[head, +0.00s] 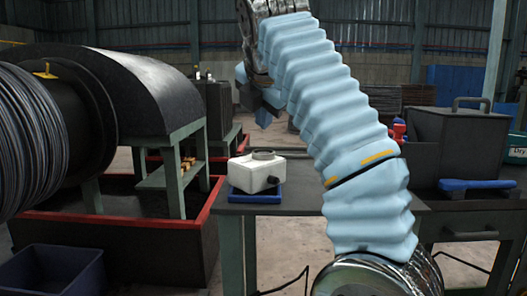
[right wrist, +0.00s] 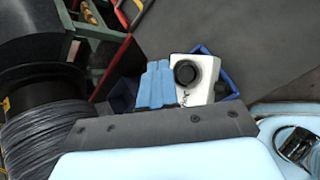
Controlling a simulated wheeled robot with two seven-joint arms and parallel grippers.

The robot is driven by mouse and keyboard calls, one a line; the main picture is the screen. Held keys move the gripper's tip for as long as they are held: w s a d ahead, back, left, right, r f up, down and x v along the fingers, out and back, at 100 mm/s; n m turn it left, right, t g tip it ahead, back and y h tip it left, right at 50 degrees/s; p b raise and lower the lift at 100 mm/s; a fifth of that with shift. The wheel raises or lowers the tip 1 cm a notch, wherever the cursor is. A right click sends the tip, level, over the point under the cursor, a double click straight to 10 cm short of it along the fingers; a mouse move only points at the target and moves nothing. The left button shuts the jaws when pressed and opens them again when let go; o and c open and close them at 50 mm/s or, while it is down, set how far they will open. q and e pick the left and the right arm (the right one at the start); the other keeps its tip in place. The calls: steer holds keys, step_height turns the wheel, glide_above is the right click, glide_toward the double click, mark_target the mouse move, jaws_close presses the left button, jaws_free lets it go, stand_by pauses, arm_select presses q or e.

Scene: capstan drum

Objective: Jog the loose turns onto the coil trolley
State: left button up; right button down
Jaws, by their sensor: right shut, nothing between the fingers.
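A white control box (head: 256,172) with a round grey-black button on top sits in a blue tray (head: 268,197) on the dark table. It also shows in the right wrist view (right wrist: 205,72), just right of my fingers. My right gripper (head: 265,113) has blue fingers and hangs in the air above the box in the head view; the fingers also show in the right wrist view (right wrist: 157,85). It is shut and empty, apart from the button. Dark wire turns (head: 25,130) lie wound on a black flanged drum (head: 85,125) at the left. I cannot make out a coil trolley. My left gripper is out of view.
A dark arched housing (head: 150,88) stands on a green frame behind the drum. Red-rimmed trays (head: 120,220) lie on the floor below. A dark bin (head: 50,270) is at the lower left. A grey lidded box (head: 458,145) and a blue object (head: 475,184) are at the right.

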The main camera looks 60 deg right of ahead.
steer(key=shift+w+r, duration=0.15)
steer(key=shift+r, duration=0.35)
steer(key=shift+s+r, duration=0.2)
steer(key=shift+r, duration=0.2)
stand_by(0.5)
